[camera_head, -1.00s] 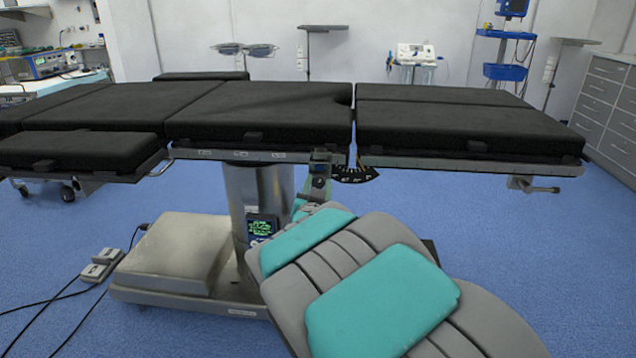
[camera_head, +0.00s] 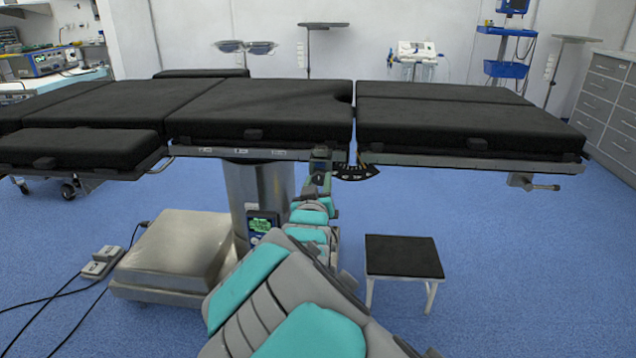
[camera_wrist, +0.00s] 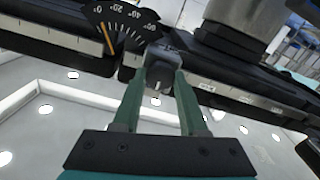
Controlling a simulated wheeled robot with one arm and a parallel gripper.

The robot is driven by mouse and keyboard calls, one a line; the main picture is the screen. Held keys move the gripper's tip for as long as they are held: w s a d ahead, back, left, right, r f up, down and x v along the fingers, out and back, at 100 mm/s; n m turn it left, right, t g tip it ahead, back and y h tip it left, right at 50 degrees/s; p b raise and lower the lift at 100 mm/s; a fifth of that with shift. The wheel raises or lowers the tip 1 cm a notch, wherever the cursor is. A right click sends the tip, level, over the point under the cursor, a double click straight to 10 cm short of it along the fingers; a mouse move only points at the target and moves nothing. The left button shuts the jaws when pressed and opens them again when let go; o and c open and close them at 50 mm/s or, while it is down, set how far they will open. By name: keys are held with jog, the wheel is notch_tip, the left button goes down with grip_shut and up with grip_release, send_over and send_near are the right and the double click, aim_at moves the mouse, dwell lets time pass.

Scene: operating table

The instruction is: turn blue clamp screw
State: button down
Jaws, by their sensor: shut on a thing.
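My gripper (camera_wrist: 160,85) has its two green fingers closed on the sides of a dark grey clamp piece in the wrist view. I take this piece to be the clamp screw (camera_wrist: 157,87), though no clear blue shows on it. It sits under the table's side rail, just beside a black angle dial (camera_wrist: 118,22) with white marks. The dial also shows in the head view (camera_head: 356,172), right of the gripper. In the head view the gripper is at the rail near the gap between table sections, and the screw is hard to make out there.
The black padded operating table (camera_head: 255,105) spans the view above my arm. Its steel column and base (camera_head: 180,255) stand left of my arm. A black-topped stool (camera_head: 403,257) stands to the right. Another rail clamp (camera_head: 533,183) hangs at the far right. Foot pedals (camera_head: 102,262) lie at left.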

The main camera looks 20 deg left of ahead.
jog(key=shift+f, duration=0.15)
jog(key=shift+c, duration=2.2)
grip_release()
jog(key=shift+s, duration=0.1)
